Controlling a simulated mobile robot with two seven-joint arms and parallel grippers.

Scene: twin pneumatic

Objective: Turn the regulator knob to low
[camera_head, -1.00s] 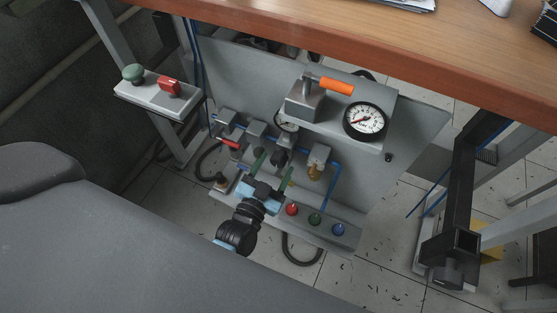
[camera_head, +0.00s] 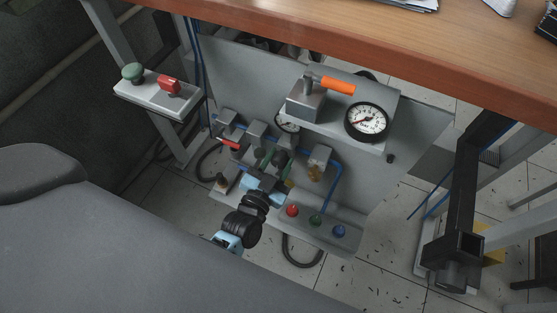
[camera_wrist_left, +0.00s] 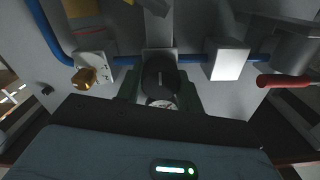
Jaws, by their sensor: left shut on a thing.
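The black regulator knob (camera_wrist_left: 158,75) shows in the left wrist view between the green fingers of my left gripper (camera_wrist_left: 158,92). A small round gauge (camera_wrist_left: 162,104) is partly seen just below it there. In the head view my left gripper (camera_head: 275,166) reaches up to the row of valve parts on the grey panel, its fingers at the regulator. The small gauge (camera_head: 288,121) shows behind the fingers. The left gripper is shut on the knob. The knob's markings cannot be read. My right gripper is not in view.
A red-handled valve (camera_head: 228,144) is left of the gripper and a brass fitting (camera_head: 315,171) right. Below are red (camera_head: 292,210), green (camera_head: 315,219) and blue (camera_head: 338,230) buttons. A large gauge (camera_head: 367,122) and orange lever (camera_head: 337,86) sit above, under the wooden tabletop (camera_head: 400,55).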

